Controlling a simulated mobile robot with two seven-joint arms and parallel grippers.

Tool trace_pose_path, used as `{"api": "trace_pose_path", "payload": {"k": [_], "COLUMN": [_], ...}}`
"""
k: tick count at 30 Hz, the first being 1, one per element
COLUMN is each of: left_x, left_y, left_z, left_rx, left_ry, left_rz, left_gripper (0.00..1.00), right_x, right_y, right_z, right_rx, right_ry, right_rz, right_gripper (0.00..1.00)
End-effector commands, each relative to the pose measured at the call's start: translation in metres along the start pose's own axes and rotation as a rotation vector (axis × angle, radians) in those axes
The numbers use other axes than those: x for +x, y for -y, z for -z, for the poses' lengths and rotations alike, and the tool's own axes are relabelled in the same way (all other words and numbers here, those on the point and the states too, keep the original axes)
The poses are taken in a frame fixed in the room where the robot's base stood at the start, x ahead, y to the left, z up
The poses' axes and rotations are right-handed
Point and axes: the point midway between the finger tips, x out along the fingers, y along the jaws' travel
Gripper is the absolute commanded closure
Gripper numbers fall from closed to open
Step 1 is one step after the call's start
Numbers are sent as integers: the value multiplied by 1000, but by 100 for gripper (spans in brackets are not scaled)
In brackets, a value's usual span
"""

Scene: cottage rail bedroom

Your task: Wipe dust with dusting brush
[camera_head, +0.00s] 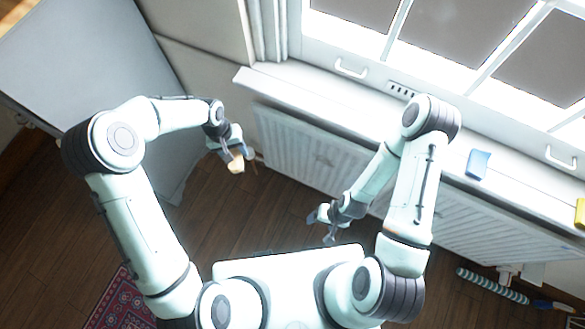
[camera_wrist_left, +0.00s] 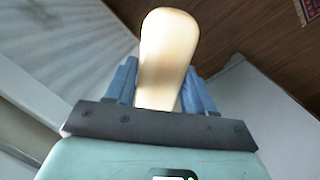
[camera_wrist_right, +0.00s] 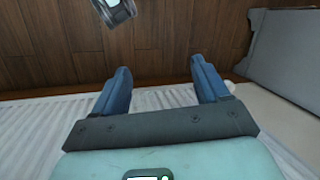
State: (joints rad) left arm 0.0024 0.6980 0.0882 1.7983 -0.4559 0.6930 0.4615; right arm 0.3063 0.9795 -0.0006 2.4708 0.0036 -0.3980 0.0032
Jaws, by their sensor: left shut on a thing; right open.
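My left gripper (camera_head: 231,152) is shut on a pale cream handle, likely the dusting brush (camera_head: 236,164), held in the air in front of the wall left of the radiator. In the left wrist view the rounded handle (camera_wrist_left: 167,55) stands between the blue fingers; the brush's bristles are hidden. My right gripper (camera_head: 325,226) is open and empty, low in front of the radiator. Its two blue fingers (camera_wrist_right: 160,85) are spread apart in the right wrist view. I cannot make out any dust on the sill (camera_head: 330,102).
A white radiator (camera_head: 300,150) runs below the window sill. A blue object (camera_head: 478,163) and a yellow object (camera_head: 581,213) lie on the sill. A grey cabinet (camera_head: 75,60) stands at left. A striped roll (camera_head: 490,285) lies at lower right, and a red rug (camera_head: 115,305) at lower left.

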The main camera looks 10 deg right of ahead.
Motion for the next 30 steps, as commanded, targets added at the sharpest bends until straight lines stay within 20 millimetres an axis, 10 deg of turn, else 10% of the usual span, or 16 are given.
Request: {"api": "trace_pose_path", "payload": {"k": [1, 4, 15, 30], "left_x": [49, 102, 203, 226], "left_y": [-9, -33, -119, -175], "left_z": [-13, -22, -51, -66], "left_rx": [-27, -101, -468, -811], "left_ry": [49, 112, 239, 126], "left_rz": [-45, -149, -622, -1120], "left_gripper": [71, 71, 71, 71], "right_x": [23, 44, 94, 130], "right_y": [-14, -24, -45, -56], "right_z": [-12, -17, -14, -4], "right_rx": [8, 13, 18, 19], "right_ry": [11, 7, -23, -56], "right_rz": [-6, -10, -12, -10], "right_gripper": [26, 26, 26, 26]}}
